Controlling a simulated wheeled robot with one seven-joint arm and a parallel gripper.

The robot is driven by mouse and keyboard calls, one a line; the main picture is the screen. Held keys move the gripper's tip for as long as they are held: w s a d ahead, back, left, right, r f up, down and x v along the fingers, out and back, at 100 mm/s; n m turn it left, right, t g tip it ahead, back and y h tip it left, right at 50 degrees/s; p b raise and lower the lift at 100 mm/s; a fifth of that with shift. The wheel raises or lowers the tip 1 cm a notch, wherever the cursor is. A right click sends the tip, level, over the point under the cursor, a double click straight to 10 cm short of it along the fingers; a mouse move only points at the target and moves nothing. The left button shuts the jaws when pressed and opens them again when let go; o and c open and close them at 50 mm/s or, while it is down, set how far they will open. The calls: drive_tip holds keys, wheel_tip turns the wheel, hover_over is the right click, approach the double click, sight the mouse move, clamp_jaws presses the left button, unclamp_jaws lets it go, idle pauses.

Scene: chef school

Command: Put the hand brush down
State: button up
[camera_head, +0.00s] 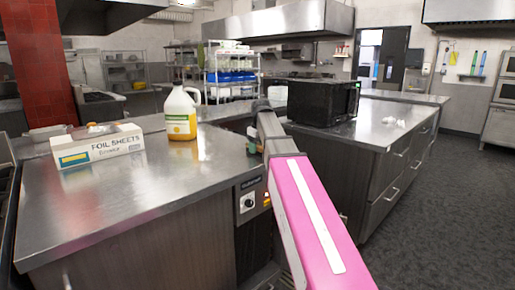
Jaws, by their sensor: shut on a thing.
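My pink arm (318,225) reaches forward from the bottom right, and its grey far links rise to a joint at the gap between two steel counters. My gripper (256,138) shows only as a small dark shape just left of the grey link, mostly hidden by the arm. It is shut on a small green and tan piece, which I take as the hand brush (252,133). Its bristles and full outline cannot be made out. It is close to the right edge of the left counter (150,190); whether it touches the counter I cannot tell.
On the left counter stand a jug with yellow liquid (181,113) and a foil sheets box (98,146). The left counter's front is clear. Open floor (450,215) lies right.

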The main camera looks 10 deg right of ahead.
sight(260, 145)
drive_tip(key=o, duration=1)
drive_tip(key=shift+f, duration=0.1)
drive_tip(key=r, duration=0.8)
drive_tip(key=s+r, duration=0.1)
drive_tip(key=r, duration=0.3)
drive_tip(key=shift+s+d+r, duration=0.1)
drive_tip(key=shift+d, duration=0.3)
